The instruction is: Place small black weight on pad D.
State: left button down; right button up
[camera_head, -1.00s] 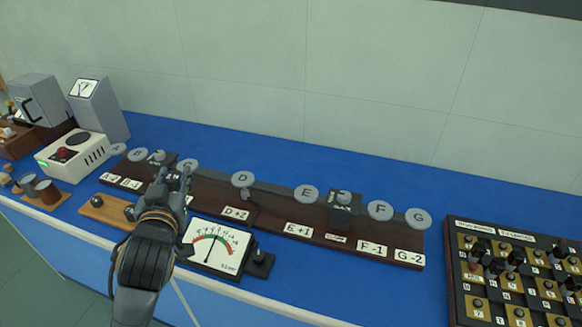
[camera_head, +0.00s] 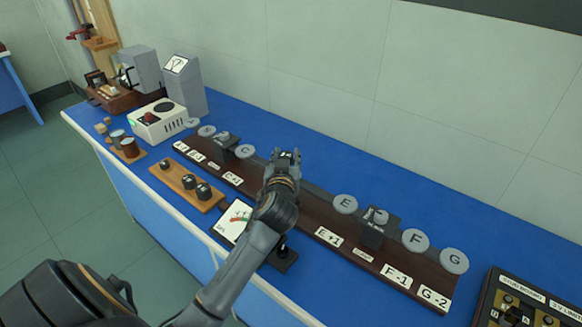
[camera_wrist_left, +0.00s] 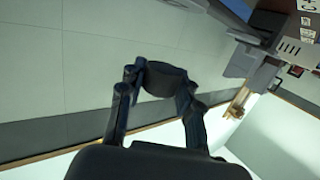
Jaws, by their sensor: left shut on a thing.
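My left gripper (camera_head: 286,156) is over the middle of the dark wooden pad board (camera_head: 315,216), between pad C (camera_head: 245,151) and pad E (camera_head: 346,204). Pad D and its label are hidden behind my gripper and wrist. In the left wrist view, my left gripper (camera_wrist_left: 160,85) is shut on a small black weight (camera_wrist_left: 166,80), held between the fingertips. In the head view the held weight cannot be made out clearly. I cannot tell how high it is above the board. My right gripper is not in view.
A wooden tray (camera_head: 176,184) with black weights stands at the front left. A dial meter (camera_head: 237,219) sits in front of the board, partly behind my arm. Pads F (camera_head: 414,240) and G (camera_head: 454,261) are at the right. A white device (camera_head: 158,120) stands at the back left.

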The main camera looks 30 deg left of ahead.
pick_arm(q)
jog(key=shift+w+a+f, duration=0.1)
jog(key=shift+w+f, duration=0.8)
jog(key=shift+f, duration=0.15)
notch_tip(320, 180, down, 3)
jog(key=shift+w+f+p, duration=0.1)
jog(key=shift+p, duration=0.2)
jog(key=shift+f+b, duration=0.25)
jog(key=shift+b, duration=0.05)
jog(key=c, duration=0.9)
grip_release()
jog(key=shift+c, duration=0.2)
jog(key=shift+r, duration=0.1)
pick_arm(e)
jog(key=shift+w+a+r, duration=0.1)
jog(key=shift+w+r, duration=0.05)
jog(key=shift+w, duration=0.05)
